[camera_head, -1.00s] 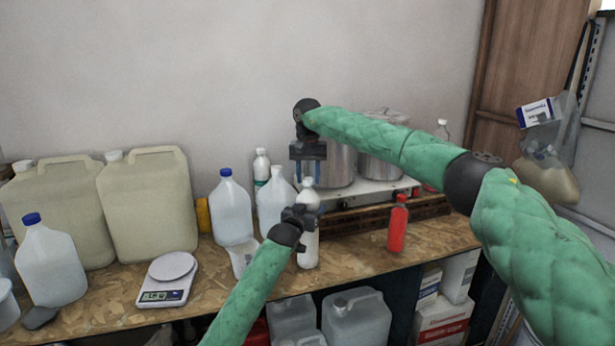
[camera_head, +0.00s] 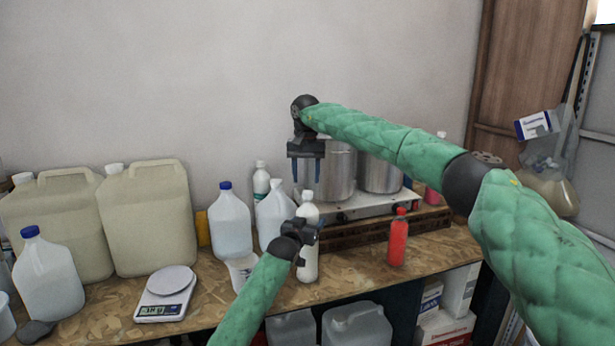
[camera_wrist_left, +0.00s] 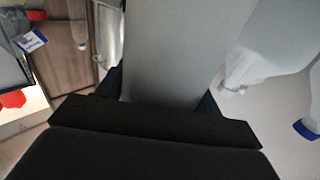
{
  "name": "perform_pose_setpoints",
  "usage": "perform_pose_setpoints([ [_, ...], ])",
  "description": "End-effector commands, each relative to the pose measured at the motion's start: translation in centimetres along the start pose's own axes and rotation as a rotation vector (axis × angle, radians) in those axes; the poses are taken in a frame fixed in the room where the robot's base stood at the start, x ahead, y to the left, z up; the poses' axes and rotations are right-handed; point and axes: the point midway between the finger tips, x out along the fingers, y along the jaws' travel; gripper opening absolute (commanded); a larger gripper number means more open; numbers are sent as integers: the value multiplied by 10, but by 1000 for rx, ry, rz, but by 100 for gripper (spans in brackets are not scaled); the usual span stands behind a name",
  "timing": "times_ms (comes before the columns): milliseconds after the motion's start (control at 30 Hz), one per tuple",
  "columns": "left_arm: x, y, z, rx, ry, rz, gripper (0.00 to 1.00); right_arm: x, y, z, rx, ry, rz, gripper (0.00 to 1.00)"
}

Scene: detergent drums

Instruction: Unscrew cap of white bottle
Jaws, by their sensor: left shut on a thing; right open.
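The white bottle (camera_head: 309,264) stands upright near the front edge of the bench, with its white cap (camera_head: 307,196) on top. My left gripper (camera_head: 312,232) is shut on the bottle's body, below the cap. In the left wrist view the pale bottle (camera_wrist_left: 175,50) fills the middle between the dark fingers, and its cap is not visible there. My right gripper (camera_head: 306,178) is open and empty, pointing down above the cap with its two blue-grey fingers apart. In the head view the fingertips are just over the cap; the exact gap is hard to tell.
A red bottle (camera_head: 398,238) stands right of the white one. Clear jugs with blue caps (camera_head: 231,222) and large beige canisters (camera_head: 150,218) stand left, near a kitchen scale (camera_head: 167,293). Metal pots (camera_head: 380,174) on a white hotplate (camera_head: 365,206) are behind my right arm.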

Motion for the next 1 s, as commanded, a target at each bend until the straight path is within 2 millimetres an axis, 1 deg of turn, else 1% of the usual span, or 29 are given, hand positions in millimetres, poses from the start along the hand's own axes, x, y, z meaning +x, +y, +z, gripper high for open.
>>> perform_pose_setpoints([
  [100,0,-1,0,1,0,-1,2,-16,-6,-2,19,8,-20,49],
  [267,0,-1,0,1,0,-1,2,-19,-6,-2,180,6,-21,49],
  [467,0,-1,0,1,0,-1,2,-24,-6,-3,450,2,-23,49],
  [1000,0,-1,0,1,0,-1,2,-29,-1,-4,1255,-12,-14,49],
])
